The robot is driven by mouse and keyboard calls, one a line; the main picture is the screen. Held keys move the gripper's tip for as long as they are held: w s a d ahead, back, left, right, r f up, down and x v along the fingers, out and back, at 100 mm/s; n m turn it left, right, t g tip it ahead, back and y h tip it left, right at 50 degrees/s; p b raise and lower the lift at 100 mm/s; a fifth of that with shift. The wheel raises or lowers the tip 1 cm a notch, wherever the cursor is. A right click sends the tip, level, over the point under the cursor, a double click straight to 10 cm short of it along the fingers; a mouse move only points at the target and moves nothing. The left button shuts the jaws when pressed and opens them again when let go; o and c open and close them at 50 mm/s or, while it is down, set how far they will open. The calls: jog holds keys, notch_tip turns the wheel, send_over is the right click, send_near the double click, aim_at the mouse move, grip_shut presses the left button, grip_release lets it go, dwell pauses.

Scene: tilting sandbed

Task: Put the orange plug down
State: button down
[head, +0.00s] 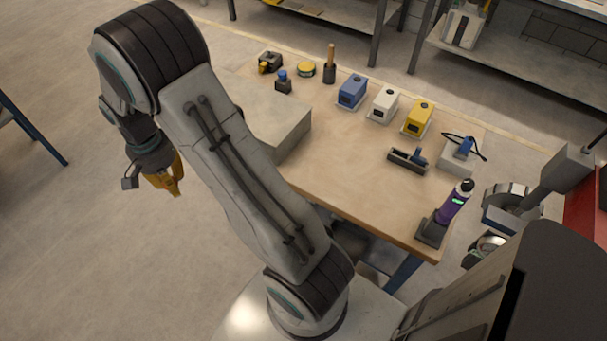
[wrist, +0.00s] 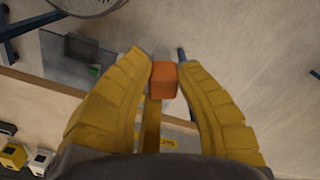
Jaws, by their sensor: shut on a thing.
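The orange plug (wrist: 163,80) is a small block held between the fingertips of my gripper (wrist: 165,78) in the wrist view. The yellow fingers close on it from both sides. In the head view my gripper (head: 172,190) hangs at the left, over open floor and clear of the workbench. The plug cannot be made out in the head view.
The wooden workbench (head: 340,190) carries a blue box (head: 352,92), a white box (head: 384,105) and a yellow box (head: 418,118). A grey block (head: 265,125) stands at its left end.

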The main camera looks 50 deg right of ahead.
jog(key=shift+d, duration=0.4)
jog(key=s+d+n+b, duration=0.1)
jog(key=s+d+n, duration=0.1)
jog(key=d, duration=0.7)
jog(key=s+d+n+b, duration=0.1)
jog(key=s+d+n, duration=0.2)
jog(key=d, duration=0.7)
jog(key=s+d+n+b, duration=0.1)
jog(key=s+d+n, duration=0.2)
jog(key=d, duration=0.7)
jog(key=shift+s+f+n, duration=0.1)
jog(key=shift+f+n, duration=0.3)
jog(key=s+d+n+b, duration=0.2)
jog(key=s+d+n, duration=0.2)
jog(key=s+d, duration=0.6)
jog(key=s+d+n+b, duration=0.1)
jog(key=s+d+n, duration=0.35)
jog(key=s, duration=0.85)
jog(key=s+d+n+y+b, duration=0.1)
jog(key=s+n, duration=0.3)
jog(key=s, duration=1.6)
jog(key=shift+d+n+b, duration=0.3)
jog(key=shift+d+n, duration=0.05)
jog(key=shift+d, duration=0.05)
jog(key=shift+f, duration=0.1)
